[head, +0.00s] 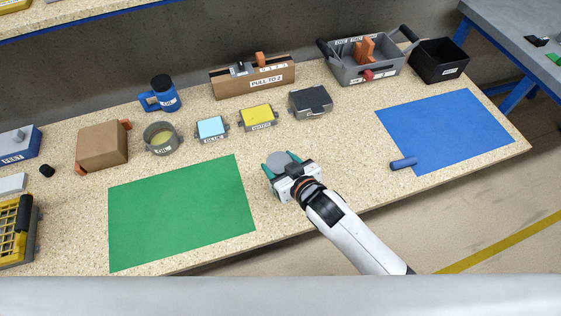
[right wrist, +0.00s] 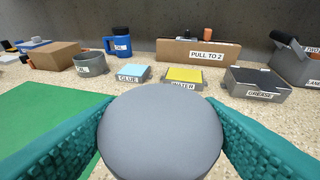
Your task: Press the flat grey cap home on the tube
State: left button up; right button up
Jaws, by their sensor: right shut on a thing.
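The flat grey cap (head: 281,159) is a round, smooth disc, seen large in the right wrist view (right wrist: 160,130). My right gripper (head: 283,164) is shut on it, with a teal finger pad on either side, over the bare speckled bench just right of the green mat. Its flat face is towards the wrist camera. What lies under the cap is hidden, so I cannot tell whether a tube is below it. A short blue cylinder (head: 403,163), possibly the tube, lies on its side at the left edge of the blue mat. My left gripper is not in view.
The green mat (head: 182,212) and blue mat (head: 446,130) are otherwise clear. Behind stand an oil tin (head: 160,138), the glue (head: 211,128), water (head: 257,117) and grease (head: 311,101) boxes, and a "PULL TO 2" box (head: 252,78). A grey tray (head: 366,62) stands back right.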

jog(key=o, duration=0.9)
jog(key=v, duration=1.2)
jog(key=shift+d, duration=0.1)
